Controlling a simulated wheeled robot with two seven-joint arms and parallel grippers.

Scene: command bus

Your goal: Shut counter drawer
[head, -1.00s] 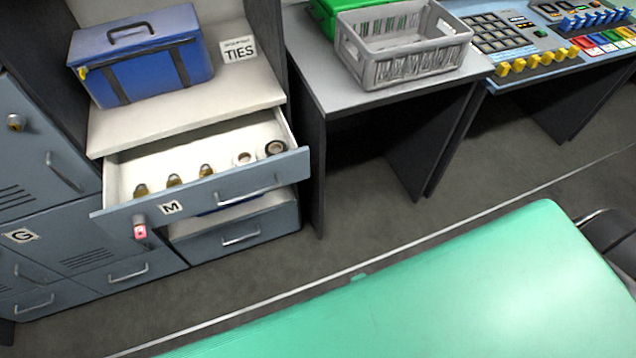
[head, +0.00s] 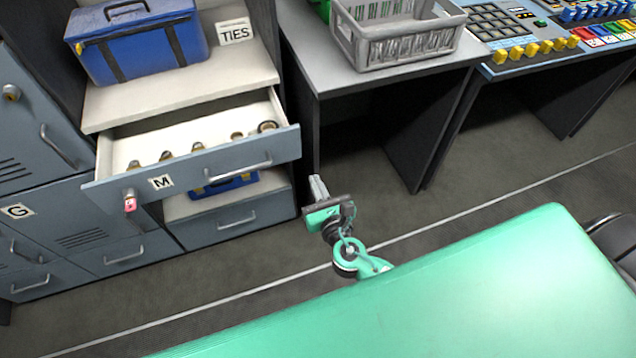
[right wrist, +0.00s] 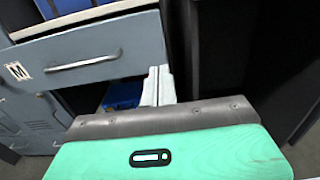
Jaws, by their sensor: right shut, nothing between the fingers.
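The counter drawer (head: 220,170) is a blue-grey drawer with an M label and a bar handle, and it stands pulled out below the counter. Several small items lie in it. In the right wrist view the drawer front (right wrist: 85,58) fills the upper left. My right gripper (head: 316,185) is shut and empty, to the right of and a little below the drawer's right end, apart from it in the head view. In the right wrist view its fingers (right wrist: 158,86) point up beside the drawer's right edge; contact cannot be told. My left gripper is not in view.
A blue toolbox (head: 140,42) and a TIES sign (head: 235,32) stand on the counter. A lower drawer (head: 230,220) sits below, with a blue case (head: 225,187) above it. A grey desk (head: 330,75) with a grey crate (head: 400,40) is to the right. Floor between is clear.

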